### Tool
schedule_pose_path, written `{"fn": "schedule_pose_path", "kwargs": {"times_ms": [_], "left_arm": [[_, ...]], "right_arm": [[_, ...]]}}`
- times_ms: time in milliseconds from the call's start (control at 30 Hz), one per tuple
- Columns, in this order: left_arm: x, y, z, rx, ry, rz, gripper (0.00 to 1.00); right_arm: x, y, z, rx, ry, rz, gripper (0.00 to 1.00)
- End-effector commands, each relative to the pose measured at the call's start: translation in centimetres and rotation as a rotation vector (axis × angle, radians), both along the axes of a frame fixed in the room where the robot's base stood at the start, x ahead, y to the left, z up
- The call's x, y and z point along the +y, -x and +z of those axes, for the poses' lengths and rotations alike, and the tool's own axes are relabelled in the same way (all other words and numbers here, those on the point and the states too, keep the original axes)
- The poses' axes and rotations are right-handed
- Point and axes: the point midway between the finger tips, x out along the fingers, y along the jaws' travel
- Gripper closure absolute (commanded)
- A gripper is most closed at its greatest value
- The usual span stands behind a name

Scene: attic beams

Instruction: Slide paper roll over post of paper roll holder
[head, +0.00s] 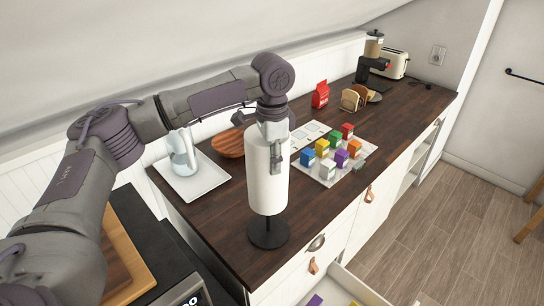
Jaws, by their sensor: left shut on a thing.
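The white paper roll (262,185) is upright near the front edge of the dark wooden counter. My left gripper (277,165) comes down from above and is shut on the roll's upper part, with a finger along its right side. The paper roll holder (268,236) has a round black base on the counter, directly below the roll in the picture. A short piece of its post shows between base and roll. The rest of the post is hidden, so I cannot tell for sure whether it is inside the roll or behind it. My right gripper is not in view.
A white tray (212,184) with a pale pitcher (183,152) and a wooden bowl (229,143) are behind the roll to the left. A board with several coloured blocks (322,149) lies to the right. An open drawer (336,290) is below the front edge.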

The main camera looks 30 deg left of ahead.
Motion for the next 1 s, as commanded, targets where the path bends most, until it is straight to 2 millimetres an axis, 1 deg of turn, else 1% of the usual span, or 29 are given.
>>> {"fn": "schedule_pose_path", "kwargs": {"times_ms": [200, 233, 300, 400, 833, 933, 1000], "left_arm": [[0.0, 0.0, 0.1, -0.001, -0.001, 0.001, 1.0], [0.0, 0.0, 0.1, -0.001, -0.001, 0.001, 0.61], [0.0, 0.0, 0.1, -0.001, -0.001, 0.001, 0.49], [0.0, 0.0, 0.1, -0.001, -0.001, 0.001, 0.35], [0.0, 0.0, 0.1, 0.001, -0.001, 0.001, 0.35], [0.0, 0.0, 0.8, -0.001, -0.001, 0.001, 0.35], [0.0, -0.1, 1.8, -0.001, 0.0, 0.001, 0.35]], "right_arm": [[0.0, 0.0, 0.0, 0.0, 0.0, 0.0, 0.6], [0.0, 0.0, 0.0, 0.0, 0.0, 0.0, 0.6], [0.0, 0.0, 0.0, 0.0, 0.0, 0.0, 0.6], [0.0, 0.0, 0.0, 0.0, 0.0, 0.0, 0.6], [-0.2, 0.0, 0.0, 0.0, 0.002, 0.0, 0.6], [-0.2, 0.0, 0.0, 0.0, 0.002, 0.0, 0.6], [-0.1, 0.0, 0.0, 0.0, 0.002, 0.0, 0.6]]}}
